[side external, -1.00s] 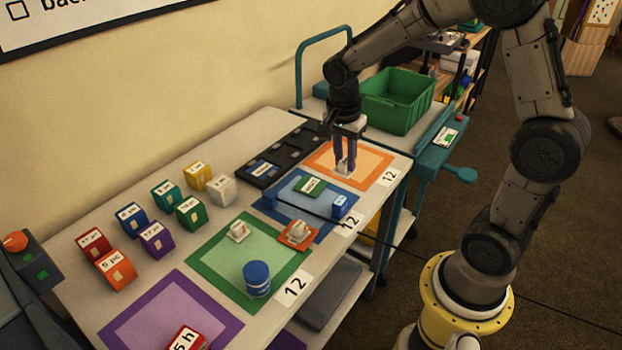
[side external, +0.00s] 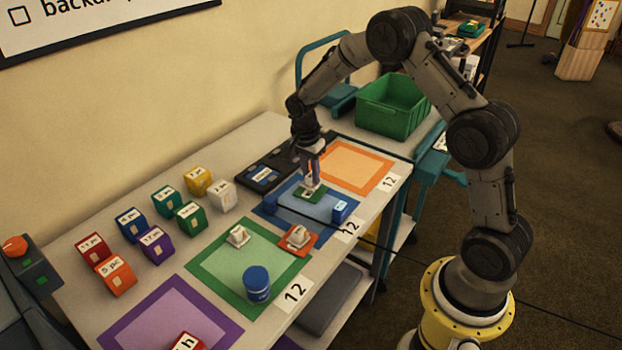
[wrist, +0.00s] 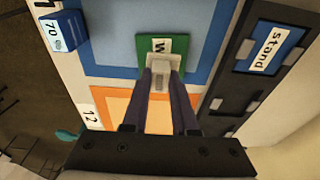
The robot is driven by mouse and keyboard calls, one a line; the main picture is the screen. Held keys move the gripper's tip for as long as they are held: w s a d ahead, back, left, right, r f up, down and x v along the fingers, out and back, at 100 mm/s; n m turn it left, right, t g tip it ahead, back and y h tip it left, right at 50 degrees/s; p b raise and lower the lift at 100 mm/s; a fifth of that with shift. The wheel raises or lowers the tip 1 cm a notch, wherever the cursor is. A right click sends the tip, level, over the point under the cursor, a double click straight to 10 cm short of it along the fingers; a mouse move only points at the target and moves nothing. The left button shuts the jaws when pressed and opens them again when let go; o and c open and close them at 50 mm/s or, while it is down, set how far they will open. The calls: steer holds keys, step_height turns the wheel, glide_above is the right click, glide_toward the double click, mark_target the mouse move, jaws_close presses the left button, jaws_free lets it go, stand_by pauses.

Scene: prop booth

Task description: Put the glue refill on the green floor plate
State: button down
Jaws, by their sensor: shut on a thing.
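My gripper (side external: 312,174) is shut on a small white piece, which I take to be the glue refill (side external: 312,184). In the wrist view the refill (wrist: 162,74) sits between the fingertips (wrist: 162,82). It is over a green card (side external: 309,196) on the blue plate; I cannot tell whether it touches the card. The green floor plate (side external: 209,268), a green-bordered square with a pale green middle, lies in front and to the left of my gripper. On it are a similar white piece (side external: 238,236) and a blue-lidded jar (side external: 257,284).
The blue plate (side external: 284,218) has blue blocks (side external: 340,210) at its sides. An orange card with a white piece (side external: 298,238) lies at the green plate's right corner. The orange plate (side external: 350,160) is bare. Several coloured labelled blocks (side external: 160,245) stand at left.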

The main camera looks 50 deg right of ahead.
steer(key=shift+f, duration=0.9)
steer(key=shift+f, duration=0.2)
steer(key=c, duration=0.7)
jaws_free()
steer(key=shift+r, duration=0.15)
